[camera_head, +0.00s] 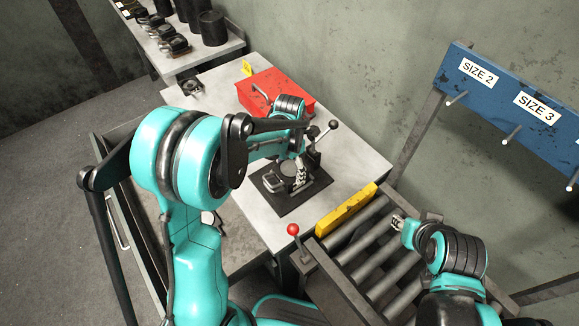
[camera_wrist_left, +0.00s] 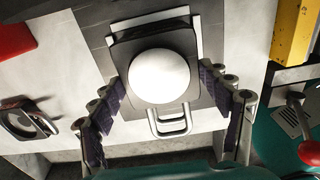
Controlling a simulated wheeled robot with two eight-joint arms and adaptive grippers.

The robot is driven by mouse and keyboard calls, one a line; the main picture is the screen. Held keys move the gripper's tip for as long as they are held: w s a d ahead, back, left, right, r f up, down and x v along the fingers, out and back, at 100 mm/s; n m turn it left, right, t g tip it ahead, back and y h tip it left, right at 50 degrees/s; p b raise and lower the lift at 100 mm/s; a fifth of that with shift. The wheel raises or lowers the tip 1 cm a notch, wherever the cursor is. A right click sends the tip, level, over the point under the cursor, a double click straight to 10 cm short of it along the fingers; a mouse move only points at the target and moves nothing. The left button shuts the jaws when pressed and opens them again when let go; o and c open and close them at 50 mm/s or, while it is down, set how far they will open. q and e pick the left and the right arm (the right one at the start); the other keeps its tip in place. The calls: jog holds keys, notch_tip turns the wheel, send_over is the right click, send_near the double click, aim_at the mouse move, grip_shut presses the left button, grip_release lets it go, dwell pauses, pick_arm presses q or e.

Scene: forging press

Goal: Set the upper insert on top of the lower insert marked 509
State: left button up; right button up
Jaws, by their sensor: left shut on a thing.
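My left gripper (camera_head: 297,168) is shut on an insert (camera_wrist_left: 183,113), a grey square block with a bright round face and a U-shaped handle. The block lies between both fingers in the left wrist view, over a dark plate (camera_wrist_left: 92,22) on the table. In the head view the insert (camera_head: 271,183) shows beside the fingers, over the dark plate (camera_head: 305,200). I cannot tell whether it touches anything below. Another dark block with a loop handle (camera_wrist_left: 25,120) stands left in the wrist view. No 509 marking is readable. My right gripper (camera_head: 397,223) is over the rollers; its jaw opening is unclear.
A red toolbox (camera_head: 262,88) stands behind on the table. A lever with a black knob (camera_head: 333,125) rises by the gripper. A yellow bar (camera_head: 346,209) borders the roller conveyor (camera_head: 365,246). A red-knobbed lever (camera_head: 293,230) stands in front. Bare table lies left of the plate.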

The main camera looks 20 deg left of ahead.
aim_at(290, 169)
pick_arm(q)
jog(key=shift+f, duration=0.25)
jog(key=o, duration=1.9)
jog(key=shift+r, duration=0.15)
jog(key=shift+r+p, duration=0.3)
jog(key=shift+r, duration=0.05)
notch_tip(290, 169, up, 11)
jog(key=p, duration=0.3)
jog(key=shift+s+a+r+m+t, duration=0.45)
jog(key=shift+s+r+m+t, duration=0.6)
jog(key=shift+s+m, duration=2.75)
jog(key=shift+s+a+r+m+t, duration=0.6)
jog(key=shift+s+m+t, duration=1.05)
jog(key=shift+m, duration=4)
jog(key=shift+s+a+r+m+t, duration=0.3)
jog(key=shift+s+r+m+t, duration=0.65)
jog(key=shift+s+m, duration=3)
